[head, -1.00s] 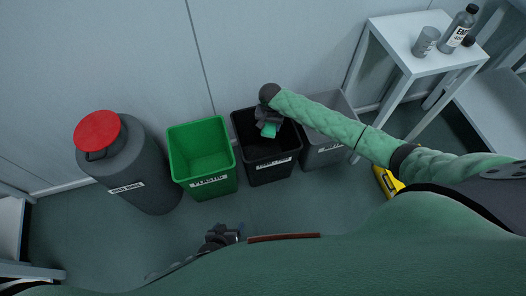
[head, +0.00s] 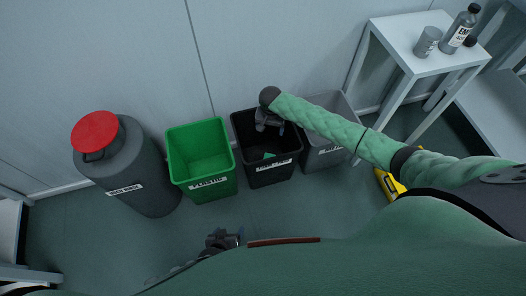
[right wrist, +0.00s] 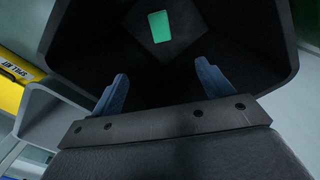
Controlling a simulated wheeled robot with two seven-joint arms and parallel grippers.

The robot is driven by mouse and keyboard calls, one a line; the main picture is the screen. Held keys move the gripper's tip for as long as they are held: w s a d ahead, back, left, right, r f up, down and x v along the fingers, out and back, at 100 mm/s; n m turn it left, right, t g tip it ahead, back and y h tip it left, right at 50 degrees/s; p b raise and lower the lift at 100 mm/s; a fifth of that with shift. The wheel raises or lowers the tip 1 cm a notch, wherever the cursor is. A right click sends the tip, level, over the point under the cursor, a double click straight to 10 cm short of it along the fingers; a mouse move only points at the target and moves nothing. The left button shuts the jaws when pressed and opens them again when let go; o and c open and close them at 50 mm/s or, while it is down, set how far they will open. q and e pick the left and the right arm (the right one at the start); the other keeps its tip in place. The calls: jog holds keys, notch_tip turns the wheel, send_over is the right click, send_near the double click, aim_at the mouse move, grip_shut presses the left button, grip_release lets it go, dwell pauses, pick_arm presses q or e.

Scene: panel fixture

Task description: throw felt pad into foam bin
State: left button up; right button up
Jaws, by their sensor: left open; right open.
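The green felt pad (head: 269,156) is inside the black foam bin (head: 274,170). In the right wrist view the pad (right wrist: 159,27) appears flat on the dark floor of the bin (right wrist: 100,30), apart from my fingers. My right gripper (head: 268,127) is open and empty over the bin's mouth. Its two fingers (right wrist: 160,88) are spread wide in the right wrist view. My left gripper (head: 222,239) is open at the bottom of the head view, in front of the bins and far from the pad; part of it is hidden by my body.
A green plastic bin (head: 202,185) stands left of the black bin, and a grey bin (head: 325,155) right of it. A grey drum with a red lid (head: 96,132) stands far left. A white table (head: 400,38) holds a cup and bottle. A yellow item (head: 388,184) sits on the floor.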

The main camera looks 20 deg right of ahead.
notch_tip(320, 180, up, 8)
jog(key=shift+p, duration=0.45)
jog(key=shift+f, duration=0.1)
dwell(0.4)
